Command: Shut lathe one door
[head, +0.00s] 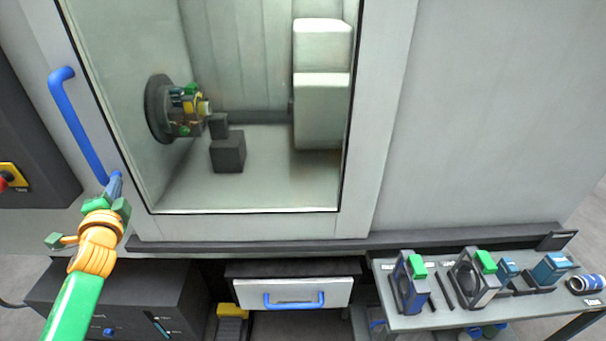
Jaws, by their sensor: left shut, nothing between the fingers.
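The lathe door (385,110) is a light grey frame around a large window, with a long blue handle (78,125) on its left side. Inside, a dark chuck (157,108) shows at the left. The door spans the view of the machine's inside; I cannot tell whether it is fully shut. My left gripper (115,182) is shut and empty, with its fingertips at the lower end of the blue handle. I cannot tell whether they touch it. My right gripper is out of view.
A dark panel with a red and yellow button (8,178) stands at the left. Below are a drawer (293,291) with a blue handle and a dark cabinet (150,290). A shelf (420,322) at the lower right holds several fixtures and parts. The grey wall panel at right is clear.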

